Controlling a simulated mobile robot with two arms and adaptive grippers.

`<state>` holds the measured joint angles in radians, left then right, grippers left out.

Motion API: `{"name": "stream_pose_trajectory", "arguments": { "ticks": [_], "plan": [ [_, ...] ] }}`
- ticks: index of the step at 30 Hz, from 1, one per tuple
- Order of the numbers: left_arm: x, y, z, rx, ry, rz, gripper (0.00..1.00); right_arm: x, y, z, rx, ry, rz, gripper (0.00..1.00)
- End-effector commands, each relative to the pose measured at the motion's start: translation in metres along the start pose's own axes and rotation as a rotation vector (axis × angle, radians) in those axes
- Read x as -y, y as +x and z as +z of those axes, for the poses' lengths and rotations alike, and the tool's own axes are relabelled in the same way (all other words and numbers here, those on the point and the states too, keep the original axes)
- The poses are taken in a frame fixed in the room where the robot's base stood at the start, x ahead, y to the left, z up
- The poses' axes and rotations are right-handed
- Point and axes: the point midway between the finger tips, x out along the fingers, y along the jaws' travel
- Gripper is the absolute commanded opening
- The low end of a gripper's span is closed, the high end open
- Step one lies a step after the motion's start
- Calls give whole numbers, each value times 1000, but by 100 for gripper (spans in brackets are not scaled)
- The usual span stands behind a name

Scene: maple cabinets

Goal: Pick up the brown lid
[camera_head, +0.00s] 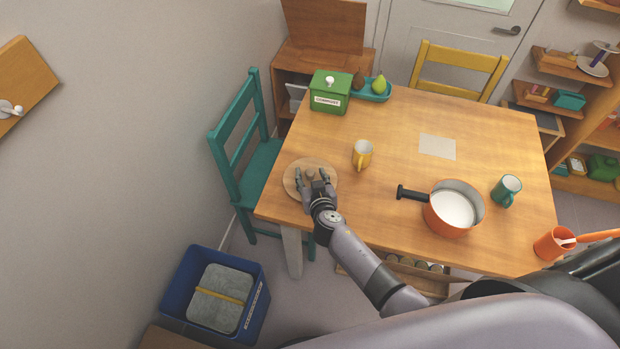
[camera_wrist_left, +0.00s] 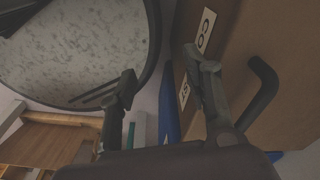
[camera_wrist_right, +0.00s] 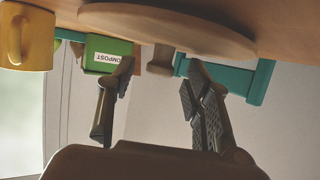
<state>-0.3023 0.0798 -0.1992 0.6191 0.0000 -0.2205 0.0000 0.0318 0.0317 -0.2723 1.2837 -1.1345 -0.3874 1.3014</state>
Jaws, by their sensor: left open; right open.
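The brown lid (camera_head: 291,182) is a round wooden disc lying flat at the left end of the table, with a small knob (camera_head: 310,174) on top. My right gripper (camera_head: 311,179) is open over the lid, its fingers to either side of the knob in the head view. The right wrist view shows the lid (camera_wrist_right: 170,24) in front of the fingers, with its knob (camera_wrist_right: 158,59) in line with the gap between the fingertips (camera_wrist_right: 160,70). I cannot see contact. My left gripper (camera_wrist_left: 160,68) is open and empty in its own wrist view, away from the lid.
On the wooden table (camera_head: 390,130) stand a yellow mug (camera_head: 362,155), a green compost box (camera_head: 330,92), an orange saucepan (camera_head: 447,222) and a teal mug (camera_head: 507,192). A teal chair (camera_head: 240,150) is at the left edge. A blue bin (camera_head: 190,300) stands on the floor.

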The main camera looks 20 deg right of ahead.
Motion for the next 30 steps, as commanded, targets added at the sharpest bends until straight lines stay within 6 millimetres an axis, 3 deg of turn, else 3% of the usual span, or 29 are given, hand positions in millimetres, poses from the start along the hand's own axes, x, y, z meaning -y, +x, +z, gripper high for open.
{"name": "stream_pose_trajectory", "arguments": {
  "ticks": [6, 26, 30],
  "plan": [
    [-1, 0, 0, 0, 0, 1, 45, 0, 1, 0, 0, 0, 0, 46],
    [-1, 0, -2, -3, 1, 1, 45, 0, 0, 0, 0, 0, 0, 2],
    [-1, 0, -3, -4, 1, 1, 45, 0, 0, 0, -1, 0, 0, 0]
  ]
}}
